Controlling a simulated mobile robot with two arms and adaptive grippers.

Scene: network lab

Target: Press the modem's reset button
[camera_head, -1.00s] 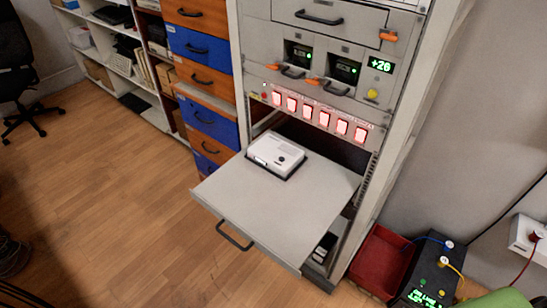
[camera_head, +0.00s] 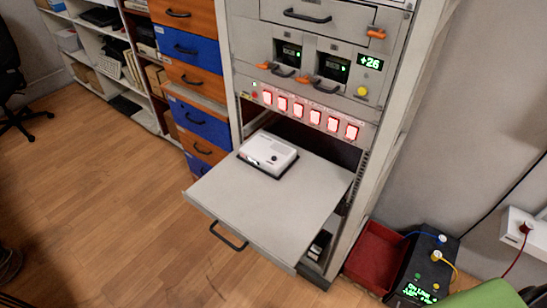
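A white box-shaped device (camera_head: 268,153), which looks like the modem, lies on a dark base on the pulled-out grey shelf (camera_head: 265,212) of the rack. It has a dark round spot and small marks on its top. I cannot make out which of these, if any, is the reset button. Neither my left nor my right gripper shows in the view, and nothing touches the device.
The shelf has a dark front handle (camera_head: 228,236). Above it is a row of lit red switches (camera_head: 308,114). A red bin (camera_head: 376,257) and a black unit with a green display (camera_head: 424,272) stand on the right. Wooden floor (camera_head: 110,210) is clear at left.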

